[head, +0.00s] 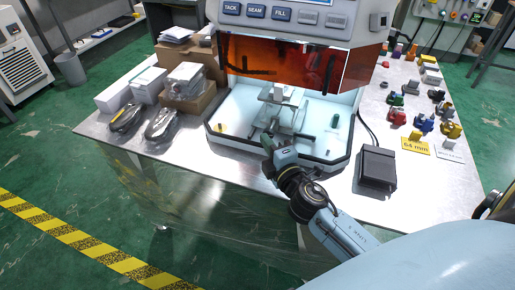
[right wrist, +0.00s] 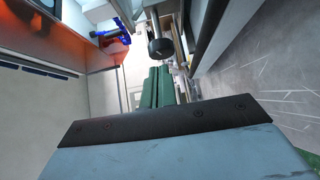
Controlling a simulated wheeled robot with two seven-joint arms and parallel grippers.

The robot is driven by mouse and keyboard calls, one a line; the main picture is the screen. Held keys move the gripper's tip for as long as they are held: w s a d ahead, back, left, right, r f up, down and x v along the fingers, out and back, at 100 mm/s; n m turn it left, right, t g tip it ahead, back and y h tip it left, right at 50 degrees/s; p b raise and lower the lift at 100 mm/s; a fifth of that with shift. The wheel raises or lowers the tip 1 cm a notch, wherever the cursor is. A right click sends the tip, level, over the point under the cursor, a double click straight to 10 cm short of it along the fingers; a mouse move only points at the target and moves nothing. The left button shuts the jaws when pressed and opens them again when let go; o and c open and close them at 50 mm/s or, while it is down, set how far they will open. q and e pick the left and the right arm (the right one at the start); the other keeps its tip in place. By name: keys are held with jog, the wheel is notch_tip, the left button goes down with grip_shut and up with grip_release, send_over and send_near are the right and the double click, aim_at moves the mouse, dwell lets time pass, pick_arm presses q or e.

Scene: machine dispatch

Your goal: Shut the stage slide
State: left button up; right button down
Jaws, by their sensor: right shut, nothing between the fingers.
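The machine (head: 285,40) stands on the table with its orange window raised above a white, lit bay. The stage slide (head: 284,94), a pale metal plate with a small block on it, sits inside the bay. My right gripper (head: 268,138) is at the bay's front edge, just in front of the slide. Its fingers are shut with nothing between them; they show as green bars in the right wrist view (right wrist: 158,86). A black round knob (right wrist: 160,48) is just beyond the fingertips there. I cannot tell whether they touch the slide. My left gripper is not in view.
A black power box (head: 377,168) with a cable lies right of the bay. Several coloured parts (head: 423,124) stand at the table's right. Boxes (head: 187,82) and two dark hand-sized items (head: 161,124) are at the left. The table's front left is bare.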

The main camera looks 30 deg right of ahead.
aim_at(273, 131)
jog(key=w+d, duration=0.3)
jog(key=shift+d, duration=0.35)
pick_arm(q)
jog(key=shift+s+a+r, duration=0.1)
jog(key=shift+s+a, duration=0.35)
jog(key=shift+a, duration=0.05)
pick_arm(e)
jog(key=shift+d+r, duration=0.15)
jog(key=shift+r, duration=0.05)
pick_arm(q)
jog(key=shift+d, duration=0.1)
